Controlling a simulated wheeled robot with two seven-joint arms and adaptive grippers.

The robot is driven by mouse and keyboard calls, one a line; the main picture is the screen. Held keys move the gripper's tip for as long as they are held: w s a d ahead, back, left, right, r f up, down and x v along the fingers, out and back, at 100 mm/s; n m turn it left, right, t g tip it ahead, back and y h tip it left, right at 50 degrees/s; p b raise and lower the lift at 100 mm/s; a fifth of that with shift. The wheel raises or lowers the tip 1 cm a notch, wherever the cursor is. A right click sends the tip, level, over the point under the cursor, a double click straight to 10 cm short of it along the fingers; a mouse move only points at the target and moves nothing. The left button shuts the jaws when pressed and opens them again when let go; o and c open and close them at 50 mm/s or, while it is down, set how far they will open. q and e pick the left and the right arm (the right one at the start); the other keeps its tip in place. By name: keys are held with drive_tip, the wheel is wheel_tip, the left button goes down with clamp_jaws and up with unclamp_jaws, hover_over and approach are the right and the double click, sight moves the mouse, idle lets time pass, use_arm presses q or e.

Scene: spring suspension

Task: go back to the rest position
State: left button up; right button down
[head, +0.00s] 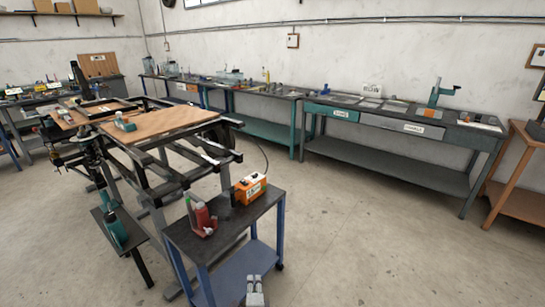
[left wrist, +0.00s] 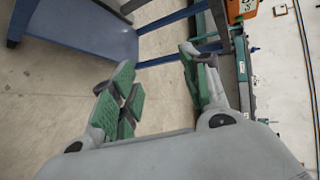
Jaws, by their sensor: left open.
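My left gripper (head: 255,284) shows at the bottom edge of the head view, small and grey, in front of the lower end of the small cart (head: 182,240). In the left wrist view the left gripper (left wrist: 156,64) has its two green-padded fingers wide apart. Nothing is between them, only floor and part of a blue frame behind. I cannot tell its exact distance from the cart. My right gripper is in neither view.
The cart carries an orange box (head: 250,188) and a red container (head: 203,220). A workbench with a wooden top (head: 165,124) stands behind it at left. Long teal benches (head: 400,125) line the wall. The floor at right (head: 370,240) is clear.

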use_arm(q)
drive_tip(key=a+f+n+g+h, duration=0.1)
drive_tip(key=a+f+n+g, duration=0.15)
drive_tip(key=a+f, duration=0.5)
drive_tip(key=a+f+n+g+h, duration=0.2)
drive_tip(key=a+f+n, duration=0.25)
drive_tip(key=f, duration=0.65)
drive_tip(key=s+a+f+n+g, duration=0.2)
drive_tip(key=s+a+f+n, duration=0.1)
drive_tip(key=s+a+f, duration=0.4)
drive_tip(key=s+a+f+n+g+y+p, duration=0.15)
drive_tip(key=s+a+f, duration=0.25)
drive_tip(key=s, duration=0.6)
drive_tip(key=s+a+f+n+g+y, duration=0.1)
drive_tip(key=s+a+f+n, duration=0.25)
drive_tip(key=s, duration=0.65)
drive_tip(key=s+f+g+p, duration=0.1)
drive_tip(key=s+f+g, duration=0.1)
drive_tip(key=s, duration=1.8)
drive_tip(key=shift+s+d+f+g, duration=0.25)
drive_tip(key=shift+d+f+g, duration=0.15)
drive_tip(key=shift+f, duration=0.35)
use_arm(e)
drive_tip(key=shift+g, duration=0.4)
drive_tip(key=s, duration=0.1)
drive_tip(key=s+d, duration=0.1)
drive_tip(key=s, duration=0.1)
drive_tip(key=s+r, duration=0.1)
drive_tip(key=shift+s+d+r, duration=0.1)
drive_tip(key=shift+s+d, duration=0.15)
